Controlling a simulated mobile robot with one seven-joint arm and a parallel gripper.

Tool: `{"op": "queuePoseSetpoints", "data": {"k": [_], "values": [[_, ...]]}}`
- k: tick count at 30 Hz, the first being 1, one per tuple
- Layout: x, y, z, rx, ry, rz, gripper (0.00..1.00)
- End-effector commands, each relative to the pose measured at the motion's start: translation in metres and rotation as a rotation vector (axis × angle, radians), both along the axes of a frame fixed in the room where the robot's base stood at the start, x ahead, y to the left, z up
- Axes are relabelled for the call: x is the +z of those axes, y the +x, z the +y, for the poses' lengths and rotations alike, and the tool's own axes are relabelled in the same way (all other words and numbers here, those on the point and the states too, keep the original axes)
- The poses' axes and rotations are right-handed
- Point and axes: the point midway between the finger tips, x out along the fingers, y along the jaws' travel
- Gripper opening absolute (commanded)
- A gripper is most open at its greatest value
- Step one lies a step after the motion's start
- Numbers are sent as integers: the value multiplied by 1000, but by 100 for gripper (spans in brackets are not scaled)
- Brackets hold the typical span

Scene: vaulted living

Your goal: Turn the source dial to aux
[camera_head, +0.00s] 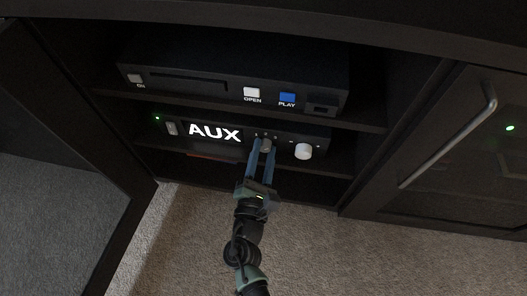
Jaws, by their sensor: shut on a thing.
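The source dial (265,146) is a small grey knob on the front of a black amplifier (288,130) on the middle shelf. The amplifier's display (214,133) reads AUX in white letters. My gripper (263,150) reaches up from below, and its two blue fingers are shut on the dial, one on each side. The fingers partly hide the dial, so its pointer cannot be made out. A larger white knob (304,151) sits to the right of the fingers, apart from them.
A black disc player (200,62) with OPEN and PLAY buttons stands on the shelf above. A cabinet door with a metal handle (487,105) is at the right. A dark panel (60,190) is at the left. Carpet (330,255) lies clear in front.

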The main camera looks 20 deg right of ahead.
Motion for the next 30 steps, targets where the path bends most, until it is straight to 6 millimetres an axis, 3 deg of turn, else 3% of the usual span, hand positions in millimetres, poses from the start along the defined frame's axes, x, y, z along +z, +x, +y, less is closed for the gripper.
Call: {"op": "queuePoseSetpoints", "data": {"k": [9, 10, 14, 24, 30], "values": [[-1, -1, 1, 1, 2, 1, 0], [-1, -1, 1, 1, 2, 1, 42], [-1, -1, 0, 1, 2, 1, 65], [0, -2, 2, 1, 0, 1, 67], [3, -24, 17, 4, -1, 4, 67]]}}
